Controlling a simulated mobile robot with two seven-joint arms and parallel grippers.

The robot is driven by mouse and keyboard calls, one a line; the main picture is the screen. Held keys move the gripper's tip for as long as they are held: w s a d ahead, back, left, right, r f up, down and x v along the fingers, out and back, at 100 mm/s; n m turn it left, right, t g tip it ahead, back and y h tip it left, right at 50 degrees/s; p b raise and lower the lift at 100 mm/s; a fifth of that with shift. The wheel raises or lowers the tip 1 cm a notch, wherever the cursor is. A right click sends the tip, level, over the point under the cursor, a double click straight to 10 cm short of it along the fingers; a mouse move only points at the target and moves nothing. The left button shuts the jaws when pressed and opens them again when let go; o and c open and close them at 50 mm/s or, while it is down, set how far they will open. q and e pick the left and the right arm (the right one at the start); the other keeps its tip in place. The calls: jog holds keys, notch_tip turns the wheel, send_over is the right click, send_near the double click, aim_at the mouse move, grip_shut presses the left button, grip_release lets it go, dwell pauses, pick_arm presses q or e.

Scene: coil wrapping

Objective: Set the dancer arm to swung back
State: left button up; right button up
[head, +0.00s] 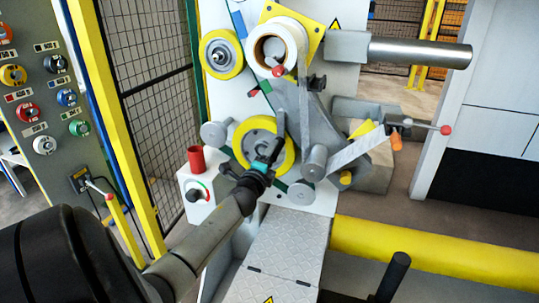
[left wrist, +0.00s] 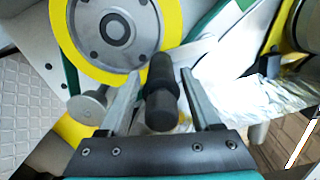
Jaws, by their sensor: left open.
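My left gripper (head: 270,156) reaches in from the left to the front of the lower yellow-rimmed wheel (head: 243,133) on the white machine panel. In the left wrist view the two fingers of my left gripper (left wrist: 161,76) are apart, one on each side of a black ribbed handle (left wrist: 161,100). The handle points toward the camera, and no clear contact with the fingers shows. It appears to be the dancer arm's handle; the arm behind it is mostly hidden, so I cannot tell its position. The yellow-rimmed wheel also shows in the left wrist view (left wrist: 75,35). My right gripper is not in view.
A white roll (head: 290,42) sits at the top of the panel, with a strip running down to grey rollers (head: 314,160). A red-knobbed lever (head: 430,127) sticks out right.

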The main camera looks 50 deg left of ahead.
pick_arm(q)
jog(key=shift+d, duration=0.1)
jog(key=p+v, duration=0.1)
jog(key=v, duration=1.4)
jog(key=shift+s, duration=0.1)
